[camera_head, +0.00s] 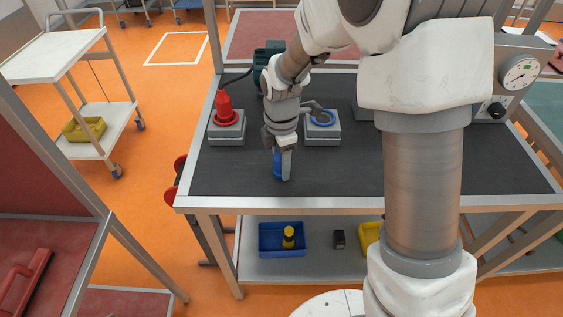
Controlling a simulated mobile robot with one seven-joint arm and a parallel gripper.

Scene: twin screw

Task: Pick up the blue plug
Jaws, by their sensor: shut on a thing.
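The blue plug (277,163) is near the front left of the dark table top. It is partly hidden behind the fingers of my gripper (285,170). My gripper points down and is shut on the plug. I cannot tell whether the plug still touches the table. A grey block with a blue ring (322,119) stands behind and to the right of the plug. A grey block with a red ring (226,130) stands at the left, with a red plug (224,104) upright on it.
The dark table top (225,177) has free room in front and to the left. A dark teal device (265,55) stands behind my arm. A gauge panel (519,73) is at the right. A blue bin (268,243) sits on the lower shelf. My arm hides much of the table's right side.

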